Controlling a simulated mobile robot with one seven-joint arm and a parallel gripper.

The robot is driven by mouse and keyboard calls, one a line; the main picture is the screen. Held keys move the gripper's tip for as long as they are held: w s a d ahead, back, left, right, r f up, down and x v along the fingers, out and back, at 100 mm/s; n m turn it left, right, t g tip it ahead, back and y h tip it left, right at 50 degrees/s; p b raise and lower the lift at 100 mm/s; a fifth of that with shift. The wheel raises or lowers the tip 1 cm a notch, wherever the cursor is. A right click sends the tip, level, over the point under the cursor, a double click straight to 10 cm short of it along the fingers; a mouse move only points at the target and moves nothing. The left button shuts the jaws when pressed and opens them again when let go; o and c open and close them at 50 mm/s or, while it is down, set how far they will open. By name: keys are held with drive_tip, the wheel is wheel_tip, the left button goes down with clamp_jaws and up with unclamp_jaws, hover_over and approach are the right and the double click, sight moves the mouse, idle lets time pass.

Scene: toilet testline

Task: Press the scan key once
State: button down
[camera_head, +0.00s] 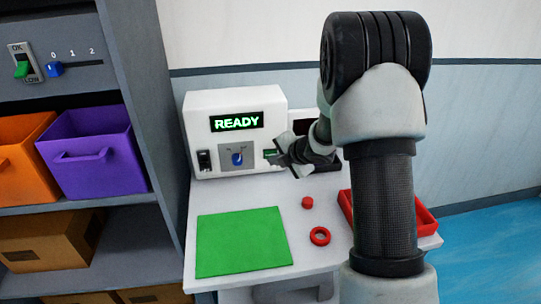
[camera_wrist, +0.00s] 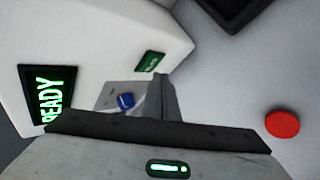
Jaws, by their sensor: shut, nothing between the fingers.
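A white machine (camera_head: 210,110) stands at the back of the table, its display (camera_head: 236,122) lit with READY in green. A small green key with a light label (camera_head: 271,153) is on the right of its front; the lettering is too small to read. The key also shows in the wrist view (camera_wrist: 151,61), turned sideways. My gripper (camera_head: 272,163) is shut and empty, its tip just below and in front of the green key in the head view. In the wrist view the closed fingers (camera_wrist: 162,95) point toward the machine front, and I cannot tell whether they touch it.
The machine also has a blue knob (camera_head: 238,158) and a black rocker switch (camera_head: 204,160). A green mat (camera_head: 243,243), a red disc (camera_head: 307,202), a red ring (camera_head: 320,236) and a red tray (camera_head: 429,221) are on the table. A shelf with bins (camera_head: 90,155) stands left.

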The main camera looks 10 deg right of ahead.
drive_tip(key=shift+w, duration=0.4)
drive_tip(key=shift+w+p, duration=0.4)
drive_tip(key=shift+p, duration=0.05)
idle(0.6)
idle(0.4)
drive_tip(key=shift+s+b, duration=0.45)
drive_tip(key=shift+s, duration=0.35)
drive_tip(key=shift+s, duration=0.1)
drive_tip(key=shift+s+f+b, duration=0.1)
drive_tip(key=shift+s+b, duration=0.65)
drive_tip(key=shift+s, duration=0.4)
drive_tip(key=shift+s+b, duration=0.4)
drive_tip(key=shift+s, duration=0.85)
